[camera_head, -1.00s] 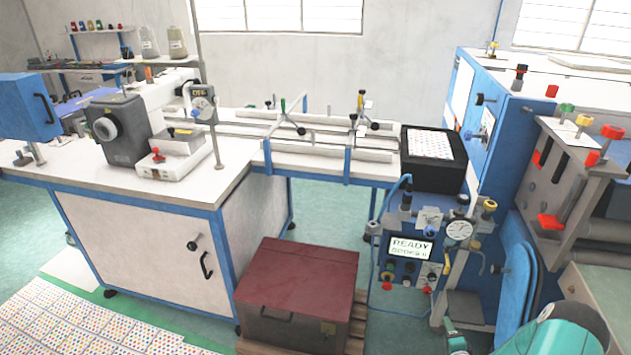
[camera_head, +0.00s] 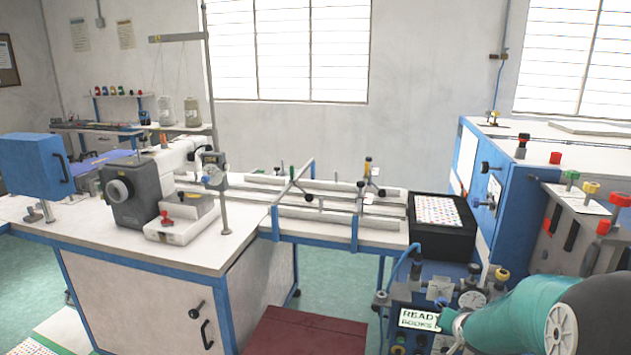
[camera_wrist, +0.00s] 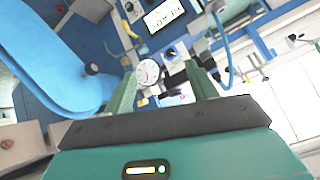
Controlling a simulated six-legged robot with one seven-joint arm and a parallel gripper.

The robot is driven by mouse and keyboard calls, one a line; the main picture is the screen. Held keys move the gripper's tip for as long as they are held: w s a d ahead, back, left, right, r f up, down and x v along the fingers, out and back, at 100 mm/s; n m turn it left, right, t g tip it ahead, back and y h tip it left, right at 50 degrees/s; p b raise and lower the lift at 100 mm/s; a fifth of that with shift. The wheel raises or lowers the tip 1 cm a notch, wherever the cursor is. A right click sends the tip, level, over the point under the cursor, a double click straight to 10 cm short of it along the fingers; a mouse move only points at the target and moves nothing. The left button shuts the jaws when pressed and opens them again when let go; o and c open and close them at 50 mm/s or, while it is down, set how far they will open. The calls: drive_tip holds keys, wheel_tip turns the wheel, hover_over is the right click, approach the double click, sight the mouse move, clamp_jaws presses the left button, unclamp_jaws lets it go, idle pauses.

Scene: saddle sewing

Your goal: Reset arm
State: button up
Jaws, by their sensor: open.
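My gripper (camera_wrist: 162,88) shows in the wrist view as two green fingers spread apart, with nothing held between them. Beyond the fingers are a round white gauge (camera_wrist: 147,72) and the READY display (camera_wrist: 164,14) of the control panel, apart from the fingers. In the head view my teal arm enters at the lower right, in front of the control panel with its READY display (camera_head: 418,319). The fingertips are not clearly visible in the head view.
A sewing machine (camera_head: 136,192) stands on the white bench, with a rail table (camera_head: 335,226) beside it. A black box with a dotted sheet (camera_head: 438,212) is at the rail's right end. A blue cabinet (camera_head: 502,180) stands right. A red chest (camera_head: 303,333) is below.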

drive_tip(key=s+a+r+n+g, duration=0.2)
drive_tip(key=s+a+r+n, duration=0.1)
drive_tip(key=s+a+r, duration=0.85)
drive_tip(key=s+a+r+n+y, duration=0.1)
drive_tip(key=s+a+r+n, duration=0.1)
drive_tip(key=s, duration=0.6)
drive_tip(key=s+a+r+n+g+y, duration=0.1)
drive_tip(key=s+a+r+n, duration=0.1)
drive_tip(key=s+a, duration=0.3)
drive_tip(key=s, duration=0.4)
drive_tip(key=shift+s+r+g, duration=0.3)
drive_tip(key=shift+r, duration=0.1)
